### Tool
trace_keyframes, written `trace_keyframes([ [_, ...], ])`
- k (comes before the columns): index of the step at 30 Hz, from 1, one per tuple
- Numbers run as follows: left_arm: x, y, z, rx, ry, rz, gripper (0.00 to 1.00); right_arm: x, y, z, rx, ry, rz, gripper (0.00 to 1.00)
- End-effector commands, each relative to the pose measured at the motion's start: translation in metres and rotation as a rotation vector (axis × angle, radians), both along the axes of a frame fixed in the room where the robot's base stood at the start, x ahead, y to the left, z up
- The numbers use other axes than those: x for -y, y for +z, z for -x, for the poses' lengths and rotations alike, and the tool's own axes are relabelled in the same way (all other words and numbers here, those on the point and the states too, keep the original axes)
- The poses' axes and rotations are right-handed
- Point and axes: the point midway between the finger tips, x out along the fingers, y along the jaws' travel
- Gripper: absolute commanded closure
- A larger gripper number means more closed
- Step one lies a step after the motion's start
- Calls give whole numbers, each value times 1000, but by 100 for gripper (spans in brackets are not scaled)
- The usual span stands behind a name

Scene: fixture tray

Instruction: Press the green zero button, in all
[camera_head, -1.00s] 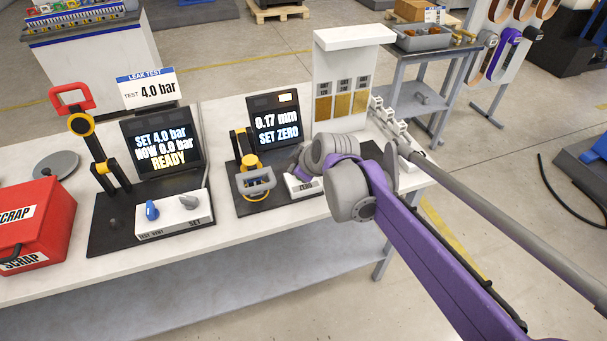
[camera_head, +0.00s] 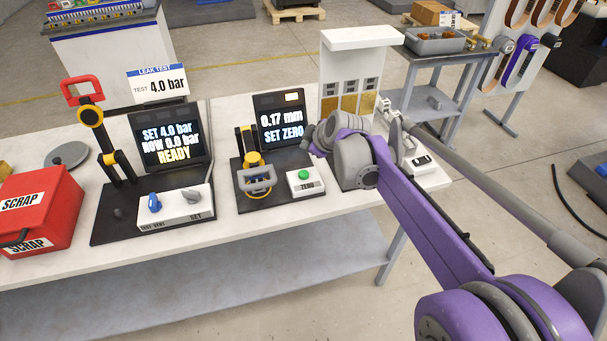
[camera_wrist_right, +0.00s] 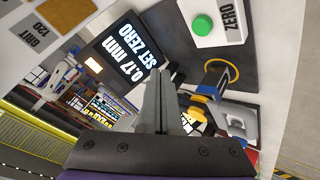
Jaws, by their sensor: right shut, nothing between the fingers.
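The green zero button (camera_head: 304,175) sits on a white box marked ZERO (camera_head: 307,188), at the right front of the gauge's black base. In the right wrist view the button (camera_wrist_right: 203,25) is at the top, clear of the fingers. The gauge screen (camera_head: 281,121) reads 0.17 mm, SET ZERO. My right gripper (camera_head: 316,150) is above and just to the right of the button, apart from it, its fingers mostly hidden by the wrist. The right wrist view shows its fingers (camera_wrist_right: 158,85) shut and empty. My left gripper is not in view.
A gauge clamp with a grey handle (camera_head: 257,180) stands left of the button. Further left are the leak tester (camera_head: 165,138) and a red scrap box (camera_head: 38,208). A white stand with grit slots (camera_head: 358,42) rises behind my right wrist. The bench front (camera_head: 270,222) is clear.

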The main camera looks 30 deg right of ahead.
Motion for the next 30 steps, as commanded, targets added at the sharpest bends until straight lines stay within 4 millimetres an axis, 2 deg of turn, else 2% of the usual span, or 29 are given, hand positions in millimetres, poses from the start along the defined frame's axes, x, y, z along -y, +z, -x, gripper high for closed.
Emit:
trace_keyframes([
  [12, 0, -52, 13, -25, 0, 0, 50, 0, -60, 1, -2, 1, -1, 100],
  [15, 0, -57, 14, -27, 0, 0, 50, 0, -71, 1, -1, 0, 0, 100],
  [20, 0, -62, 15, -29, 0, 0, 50, 0, -79, 0, -1, 1, -1, 100],
  [30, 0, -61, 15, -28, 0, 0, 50, 0, -79, 0, 0, 0, 0, 100],
])
